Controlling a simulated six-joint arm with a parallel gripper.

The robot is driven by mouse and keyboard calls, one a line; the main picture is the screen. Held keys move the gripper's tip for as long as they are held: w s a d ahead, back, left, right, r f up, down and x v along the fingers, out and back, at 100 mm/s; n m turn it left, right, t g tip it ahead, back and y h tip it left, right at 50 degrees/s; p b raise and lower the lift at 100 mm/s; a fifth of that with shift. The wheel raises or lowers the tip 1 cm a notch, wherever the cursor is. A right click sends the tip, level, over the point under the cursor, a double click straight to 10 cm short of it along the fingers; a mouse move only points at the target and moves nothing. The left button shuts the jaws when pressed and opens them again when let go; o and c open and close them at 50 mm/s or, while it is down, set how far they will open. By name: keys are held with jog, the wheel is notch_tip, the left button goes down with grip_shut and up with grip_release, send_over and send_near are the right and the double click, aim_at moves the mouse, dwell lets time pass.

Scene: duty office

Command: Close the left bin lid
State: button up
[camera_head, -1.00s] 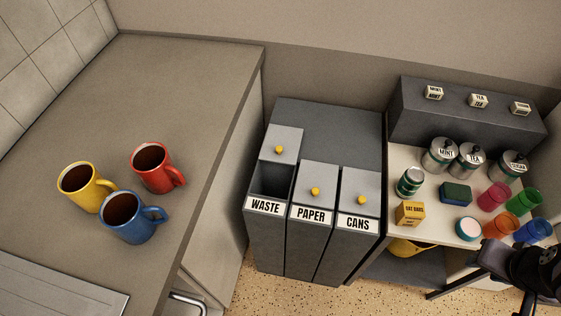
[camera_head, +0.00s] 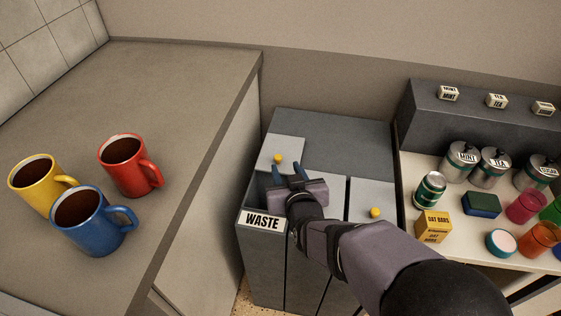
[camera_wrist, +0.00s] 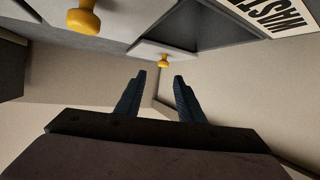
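The left bin, labelled WASTE (camera_head: 262,220), has its grey lid (camera_head: 290,145) slid to the back, so the front part of its top is uncovered. A yellow knob (camera_head: 277,158) stands on this lid. My gripper (camera_head: 287,169) is over the uncovered part, just in front of the knob, and hides much of the opening. In the wrist view the two dark blue fingers (camera_wrist: 160,78) are apart with nothing between them. The knob (camera_wrist: 164,58) lies ahead of the fingertips, with a visible gap. The WASTE label (camera_wrist: 272,14) shows at the upper right.
The middle bin is mostly behind my arm; a second knob (camera_wrist: 83,21) shows beside it in the wrist view. The right bin's lid (camera_head: 372,196) is shut. Mugs, including a blue one (camera_head: 90,222), stand on the left counter. A shelf (camera_head: 410,165) with canisters and cups is at right.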

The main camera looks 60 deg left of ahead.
aim_at(278, 157)
jog(key=shift+s+x, duration=0.15)
jog(key=shift+x, duration=1.7)
jog(key=shift+s+x, duration=0.15)
jog(key=shift+x, duration=1.65)
jog(key=shift+a+f, duration=0.1)
